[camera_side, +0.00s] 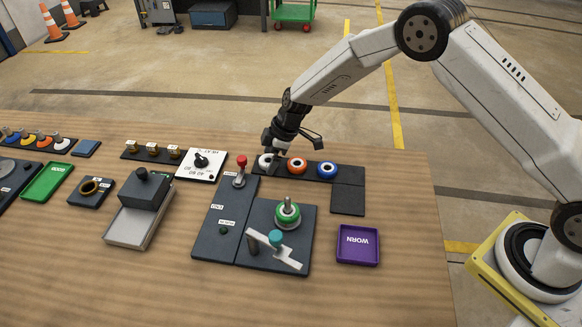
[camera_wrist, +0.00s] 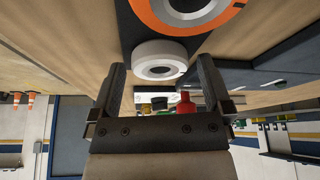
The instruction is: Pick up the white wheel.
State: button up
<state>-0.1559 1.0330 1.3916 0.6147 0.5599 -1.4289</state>
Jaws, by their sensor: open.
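The white wheel (camera_side: 264,161) lies at the left end of a dark strip, partly hidden by my gripper in the side view. In the wrist view the white wheel (camera_wrist: 158,52) shows whole, with a grey hub, between and slightly beyond the fingertips. My gripper (camera_side: 272,152) is at the white wheel, pointing down; it also shows in the wrist view (camera_wrist: 161,64). Its fingers are apart, one on each side of the wheel, with a gap visible on both sides. I cannot tell exactly how low the fingertips are beside the wheel.
An orange wheel (camera_side: 297,165) sits right beside the white one, then a blue wheel (camera_side: 327,169). A red-topped lever (camera_side: 240,170) stands close to the left front. A purple WORN tray (camera_side: 358,245) and a green wheel on a post (camera_side: 287,214) are nearer the front.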

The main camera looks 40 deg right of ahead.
aim_at(263, 160)
jog(key=c, duration=1.2)
jog(key=shift+o, duration=0.2)
jog(key=shift+r, duration=0.2)
jog(key=shift+r, duration=0.5)
notch_tip(263, 160, up, 2)
jog(key=s+d+r, duration=0.3)
jog(key=s+r, duration=0.6)
jog(key=s, duration=0.4)
jog(key=shift+s+r, duration=0.35)
